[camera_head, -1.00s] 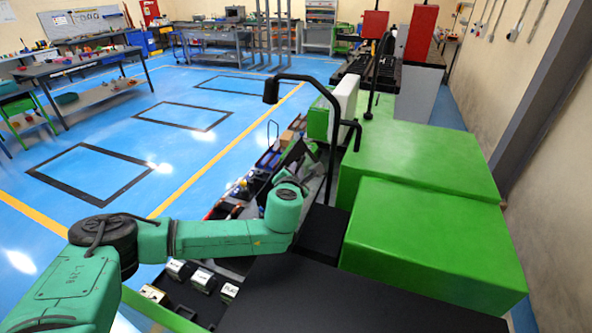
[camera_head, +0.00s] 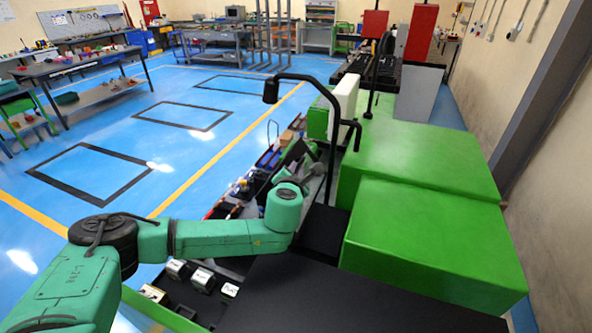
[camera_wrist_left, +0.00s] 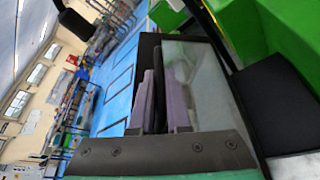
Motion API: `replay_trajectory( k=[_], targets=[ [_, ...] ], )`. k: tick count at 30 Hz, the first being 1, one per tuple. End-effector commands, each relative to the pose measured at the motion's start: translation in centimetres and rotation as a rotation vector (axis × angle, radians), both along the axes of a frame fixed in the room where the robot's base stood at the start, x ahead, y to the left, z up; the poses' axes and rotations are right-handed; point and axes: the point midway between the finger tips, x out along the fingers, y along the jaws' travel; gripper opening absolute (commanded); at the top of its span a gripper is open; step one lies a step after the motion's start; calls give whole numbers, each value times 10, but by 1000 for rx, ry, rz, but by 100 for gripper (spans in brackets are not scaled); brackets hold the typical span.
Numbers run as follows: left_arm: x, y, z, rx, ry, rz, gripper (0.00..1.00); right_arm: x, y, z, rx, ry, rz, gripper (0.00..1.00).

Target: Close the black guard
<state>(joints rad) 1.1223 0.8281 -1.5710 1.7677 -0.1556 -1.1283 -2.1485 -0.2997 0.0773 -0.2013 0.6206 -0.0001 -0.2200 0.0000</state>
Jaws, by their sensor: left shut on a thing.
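The black guard (camera_wrist_left: 222,88) shows in the left wrist view as a dark frame with a clear, see-through pane. In the head view its dark, tilted panel (camera_head: 295,153) stands at the machine's left side, just beyond my left wrist. My left gripper (camera_wrist_left: 156,85) shows its two grey-purple fingers close together in front of the pane. It is shut on the guard's edge; the exact contact is partly hidden by the fingers. In the head view the fingertips are hidden behind my green wrist. My right gripper is in neither view.
The green machine body (camera_head: 425,175) fills the right side. A black curved post with a lamp-like head (camera_head: 271,92) rises close beyond my left wrist. Labelled boxes (camera_head: 203,280) lie beside a black top (camera_head: 330,300) in front.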

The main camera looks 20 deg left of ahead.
Motion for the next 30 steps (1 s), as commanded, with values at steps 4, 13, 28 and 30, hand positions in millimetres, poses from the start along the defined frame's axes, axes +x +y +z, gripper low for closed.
replay_trajectory(
  k=[4, 13, 28, 30],
  targets=[
    [0, 1, 1, 0, -2, 2, 0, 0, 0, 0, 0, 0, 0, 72],
    [1, 1, 1, 0, -2, 2, 0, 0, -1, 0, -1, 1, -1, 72],
    [2, 34, 11, -136, 5, 5, 0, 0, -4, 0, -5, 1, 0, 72],
    [3, 46, 13, -185, 8, 4, 0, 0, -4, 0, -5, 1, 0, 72]
  ],
)
